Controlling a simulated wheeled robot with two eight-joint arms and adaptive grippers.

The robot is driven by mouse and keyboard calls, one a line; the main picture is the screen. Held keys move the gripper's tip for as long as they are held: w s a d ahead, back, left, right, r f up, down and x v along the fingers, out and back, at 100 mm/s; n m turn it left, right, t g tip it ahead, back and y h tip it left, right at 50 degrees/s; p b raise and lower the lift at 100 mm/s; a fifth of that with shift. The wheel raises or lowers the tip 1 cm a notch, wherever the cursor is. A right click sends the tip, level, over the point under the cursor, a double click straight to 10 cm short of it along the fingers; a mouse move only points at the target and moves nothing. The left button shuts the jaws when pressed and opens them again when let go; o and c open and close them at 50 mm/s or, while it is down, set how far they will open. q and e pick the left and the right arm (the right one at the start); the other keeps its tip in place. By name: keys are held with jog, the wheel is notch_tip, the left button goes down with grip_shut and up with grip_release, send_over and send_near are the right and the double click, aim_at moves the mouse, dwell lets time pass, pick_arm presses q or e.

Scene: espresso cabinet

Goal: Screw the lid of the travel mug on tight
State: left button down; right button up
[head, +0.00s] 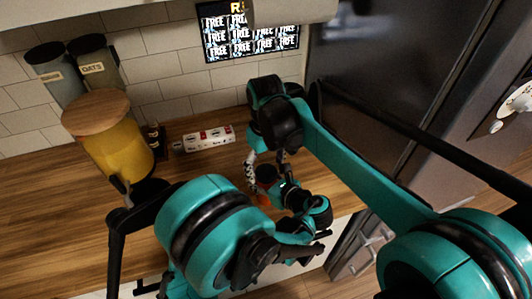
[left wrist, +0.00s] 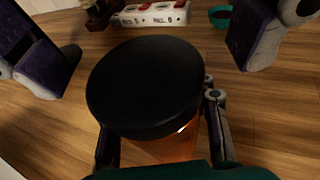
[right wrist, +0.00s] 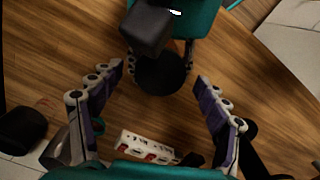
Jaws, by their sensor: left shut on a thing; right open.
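The travel mug has an orange body (left wrist: 172,148) and a wide round black lid (left wrist: 145,85). The lid sits on top of the body; I cannot tell how tightly. In the head view the mug (head: 263,200) is small and partly hidden by my arms. My left gripper (left wrist: 160,128) is shut on the mug's body, one finger on each side below the lid. In the right wrist view, the lid (right wrist: 160,76) lies between and beyond the spread fingertips of my right gripper (right wrist: 155,74). The right gripper is open, its purple-padded fingers apart from the lid.
A white block with red parts (head: 208,138) lies on the wooden counter (head: 60,215) behind the mug. A yellow canister with a wooden lid (head: 115,140) and two dark canisters (head: 95,62) stand at left.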

notch_tip(320, 180, up, 10)
jog(key=shift+r, duration=0.15)
pick_arm(q)
jog(key=c, duration=0.7)
grip_release()
jog(key=v, duration=1.2)
